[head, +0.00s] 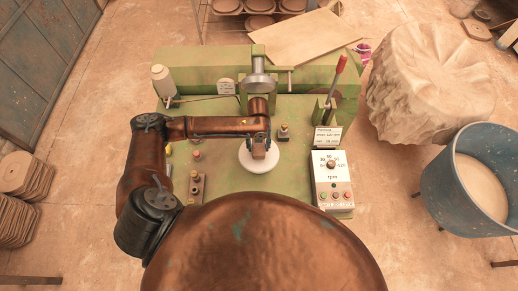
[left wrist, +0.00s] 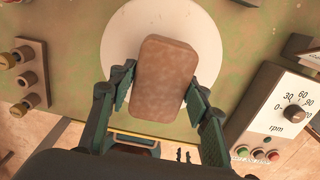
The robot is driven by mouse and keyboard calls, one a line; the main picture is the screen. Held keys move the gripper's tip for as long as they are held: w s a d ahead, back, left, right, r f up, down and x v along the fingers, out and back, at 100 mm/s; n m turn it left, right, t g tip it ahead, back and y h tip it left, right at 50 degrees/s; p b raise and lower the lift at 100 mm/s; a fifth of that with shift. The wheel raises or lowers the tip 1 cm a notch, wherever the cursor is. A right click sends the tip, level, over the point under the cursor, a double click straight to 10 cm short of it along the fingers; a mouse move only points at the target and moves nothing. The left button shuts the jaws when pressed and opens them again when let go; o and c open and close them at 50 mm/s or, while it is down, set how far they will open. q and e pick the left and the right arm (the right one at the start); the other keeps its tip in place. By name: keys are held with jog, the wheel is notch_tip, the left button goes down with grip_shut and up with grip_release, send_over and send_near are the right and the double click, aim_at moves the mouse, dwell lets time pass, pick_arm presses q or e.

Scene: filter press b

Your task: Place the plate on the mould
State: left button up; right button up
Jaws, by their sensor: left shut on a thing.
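My left gripper (head: 257,140) reaches in from the left over the green machine. It is shut on a brown rectangular block with rounded corners, taken here as the plate (left wrist: 163,75); it also shows in the head view (head: 258,153). In the left wrist view the two fingers stand at its left and right sides. A white round disc, taken as the mould (head: 247,165), lies behind the block in the left wrist view (left wrist: 118,40). The block covers the disc's middle; I cannot tell whether they touch. My right gripper is not in view.
The green machine bed (head: 225,181) bears a control box with dial (head: 333,180) at right, a red-handled lever (head: 337,77) and several small knobs at left. A metal press head (head: 257,82) stands behind the disc. A blue tub (head: 470,180) and a covered heap (head: 430,80) stand right.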

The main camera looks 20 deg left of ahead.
aim_at(259, 148)
pick_arm(q)
jog(key=shift+w+f+p, duration=0.2)
jog(key=shift+f+p, duration=0.4)
jog(key=shift+f, duration=1.1)
jog(key=shift+f, duration=0.15)
jog(key=o, duration=1.6)
jog(key=shift+r+b, duration=0.65)
jog(key=shift+r, duration=3.25)
